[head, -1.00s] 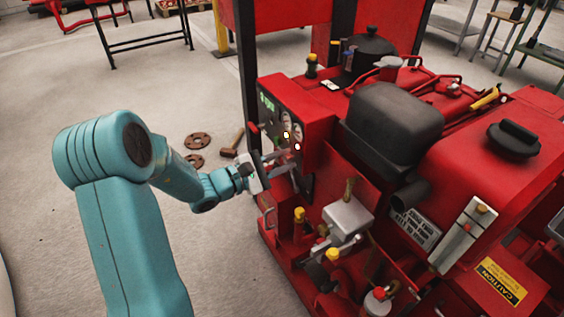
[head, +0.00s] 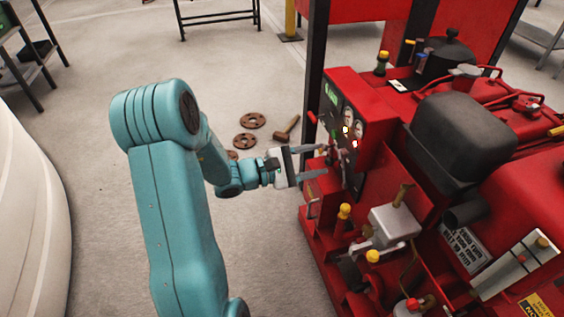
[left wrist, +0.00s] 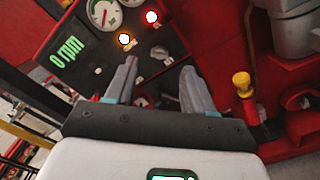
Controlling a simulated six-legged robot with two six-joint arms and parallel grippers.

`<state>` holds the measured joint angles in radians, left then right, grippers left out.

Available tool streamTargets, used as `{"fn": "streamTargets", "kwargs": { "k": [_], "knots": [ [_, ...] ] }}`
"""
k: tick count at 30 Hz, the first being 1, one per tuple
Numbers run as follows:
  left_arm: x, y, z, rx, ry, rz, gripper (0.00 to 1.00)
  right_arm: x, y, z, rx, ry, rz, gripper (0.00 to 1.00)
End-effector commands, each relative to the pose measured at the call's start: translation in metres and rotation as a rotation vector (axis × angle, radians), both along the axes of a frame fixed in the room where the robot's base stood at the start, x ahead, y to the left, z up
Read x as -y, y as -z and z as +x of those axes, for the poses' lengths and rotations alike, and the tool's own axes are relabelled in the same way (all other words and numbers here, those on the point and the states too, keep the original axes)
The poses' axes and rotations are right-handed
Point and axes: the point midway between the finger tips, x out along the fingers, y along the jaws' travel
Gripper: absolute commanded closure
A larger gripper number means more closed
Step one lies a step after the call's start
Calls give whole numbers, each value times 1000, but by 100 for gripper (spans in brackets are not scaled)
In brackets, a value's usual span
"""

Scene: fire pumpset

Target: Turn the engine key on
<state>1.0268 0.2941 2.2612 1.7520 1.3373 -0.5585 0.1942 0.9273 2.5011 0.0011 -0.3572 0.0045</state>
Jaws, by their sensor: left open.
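The black control panel (head: 345,133) is on the front of the red pumpset. It carries gauges, two lit lamps and a green "0 rpm" display (left wrist: 67,51). In the left wrist view a small grey knob or key (left wrist: 160,52) sits below the lit lamps, ahead of the gap between my fingers. I cannot tell for sure that it is the engine key. My left gripper (head: 324,161) is open, its fingers pointing at the lower panel; it also shows in the left wrist view (left wrist: 159,68). Nothing shows clearly held between the fingers. My right gripper is not in view.
A grey box (head: 395,222) and yellow-capped parts (head: 344,211) stick out below and right of the panel. A black post (head: 317,65) rises behind the panel. Rusty discs (head: 246,141) and a hammer (head: 287,128) lie on the otherwise open floor.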

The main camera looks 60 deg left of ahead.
Motion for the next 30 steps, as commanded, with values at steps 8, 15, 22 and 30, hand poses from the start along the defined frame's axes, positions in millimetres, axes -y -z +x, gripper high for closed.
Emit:
{"fn": "streamTargets", "kwargs": {
  "k": [8, 15, 22, 30],
  "knots": [
    [-21, -2, -68, -3, -6, 0, 47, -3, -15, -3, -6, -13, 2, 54],
    [-28, 0, -95, -1, -1, 0, 47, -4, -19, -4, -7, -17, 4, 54],
    [-28, 0, -98, 0, 0, 1, 47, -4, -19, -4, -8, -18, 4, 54],
    [-28, 0, -98, 0, 1, 1, 47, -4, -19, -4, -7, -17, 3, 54]
  ]
}}
